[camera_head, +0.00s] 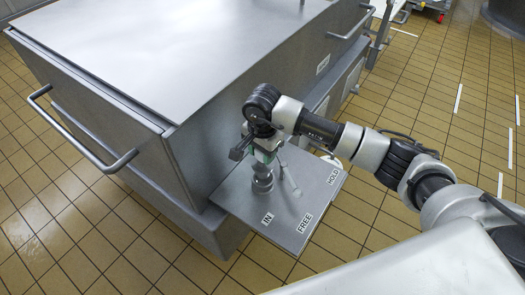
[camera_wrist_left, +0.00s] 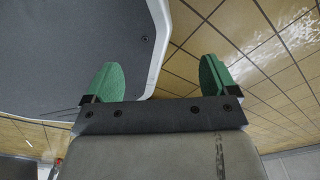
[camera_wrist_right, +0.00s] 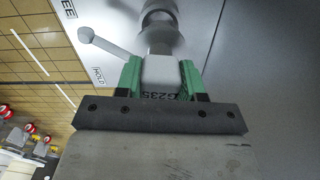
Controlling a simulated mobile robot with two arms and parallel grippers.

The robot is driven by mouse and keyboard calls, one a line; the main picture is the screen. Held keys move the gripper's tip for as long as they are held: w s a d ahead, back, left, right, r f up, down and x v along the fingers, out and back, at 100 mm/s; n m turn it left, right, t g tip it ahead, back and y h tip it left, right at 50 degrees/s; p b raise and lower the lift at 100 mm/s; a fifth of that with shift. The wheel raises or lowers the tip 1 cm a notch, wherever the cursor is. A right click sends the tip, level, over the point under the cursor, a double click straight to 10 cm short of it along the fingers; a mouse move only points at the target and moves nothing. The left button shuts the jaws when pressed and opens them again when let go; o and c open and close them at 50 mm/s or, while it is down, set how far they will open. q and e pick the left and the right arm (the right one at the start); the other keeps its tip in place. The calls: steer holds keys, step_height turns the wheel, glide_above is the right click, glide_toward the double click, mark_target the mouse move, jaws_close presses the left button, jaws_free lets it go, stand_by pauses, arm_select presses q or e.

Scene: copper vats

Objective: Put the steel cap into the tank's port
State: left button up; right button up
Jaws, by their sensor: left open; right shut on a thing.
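My right gripper (camera_head: 262,156) is shut on the steel cap (camera_wrist_right: 160,69), a grey piece with dark lettering that shows between the green fingers in the right wrist view. The port (camera_head: 262,183), a round steel fitting, stands on the tank's grey plate (camera_head: 238,196) directly below this gripper. In the right wrist view the port (camera_wrist_right: 158,18) lies just beyond the cap. I cannot tell whether the two touch. My left gripper (camera_wrist_left: 158,82) is open and empty; it is outside the head view.
A lever with a ball end (camera_head: 297,193) stands close beside the port. The plate carries the labels IN, FREE and HOLD. The large steel tank (camera_head: 190,50) rises behind, with a bar handle (camera_head: 85,150). Tiled floor (camera_head: 120,245) lies open in front.

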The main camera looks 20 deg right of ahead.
steer(key=shift+f+b, duration=1.1)
steer(key=shift+f, duration=0.25)
arm_select(q)
steer(key=shift+w+d+f+b, duration=0.25)
steer(key=shift+w+f+b, duration=0.15)
steer(key=shift+w+f, duration=0.6)
arm_select(e)
steer(key=shift+f, duration=0.25)
arm_select(q)
steer(key=shift+w+r, duration=0.15)
steer(key=shift+w, duration=0.1)
steer(key=shift+w+d+r+b, duration=0.15)
steer(key=shift+w+r+b, duration=0.1)
steer(key=shift+w, duration=0.55)
steer(key=shift+w+d+r+b, duration=0.15)
steer(key=shift+w+b, duration=0.05)
steer(key=shift+w, duration=0.6)
arm_select(e)
steer(key=shift+f, duration=0.5)
arm_select(q)
steer(key=shift+w, duration=0.1)
steer(key=shift+w+d+r, duration=0.1)
steer(key=shift+w+r, duration=0.15)
steer(key=shift+w, duration=0.05)
arm_select(e)
steer(key=shift+f, duration=0.3)
